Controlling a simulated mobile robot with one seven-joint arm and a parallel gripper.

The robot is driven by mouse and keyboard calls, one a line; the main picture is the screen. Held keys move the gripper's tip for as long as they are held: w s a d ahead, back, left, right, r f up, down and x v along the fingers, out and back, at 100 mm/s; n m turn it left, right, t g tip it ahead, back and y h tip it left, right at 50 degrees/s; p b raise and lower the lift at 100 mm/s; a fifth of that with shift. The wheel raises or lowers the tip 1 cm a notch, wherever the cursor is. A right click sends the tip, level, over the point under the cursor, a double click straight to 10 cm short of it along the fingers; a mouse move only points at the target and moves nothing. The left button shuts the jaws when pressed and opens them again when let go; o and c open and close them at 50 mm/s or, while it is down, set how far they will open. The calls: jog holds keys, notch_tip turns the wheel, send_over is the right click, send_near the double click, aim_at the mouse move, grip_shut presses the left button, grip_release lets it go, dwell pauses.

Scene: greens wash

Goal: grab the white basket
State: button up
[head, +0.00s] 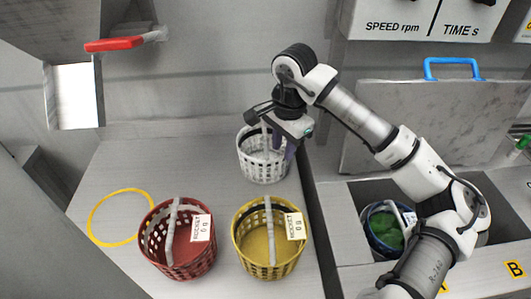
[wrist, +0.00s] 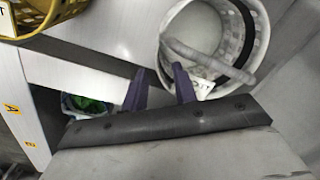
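The white basket (head: 262,169) stands upright at the back of the grey counter, with a dark band near its rim and a grey handle arching over it. In the wrist view the white basket (wrist: 172,33) is at the upper right, its handle (wrist: 195,54) crossing the opening. My gripper (head: 284,148) is over the basket's right side in the head view, pointing down. In the wrist view my gripper (wrist: 159,68) has its two purple fingers apart with nothing between them. One finger overlaps the basket's edge; whether it touches cannot be told.
A red basket (head: 180,262) and a yellow basket (head: 262,266), both labelled, stand in front. A yellow ring (head: 91,222) marks the counter at left. A dark divider (head: 316,230) runs right of the baskets. A blue basket (head: 379,244) with greens sits in a recess.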

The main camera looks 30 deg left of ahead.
aim_at(280, 166)
jog(key=shift+s+a+f+p, duration=0.15)
jog(key=shift+f+p, duration=0.35)
jog(key=shift+f, duration=0.8)
jog(key=shift+w+a+f+p, duration=0.1)
jog(key=shift+f+p, duration=0.4)
jog(key=shift+f, duration=0.8)
grip_shut()
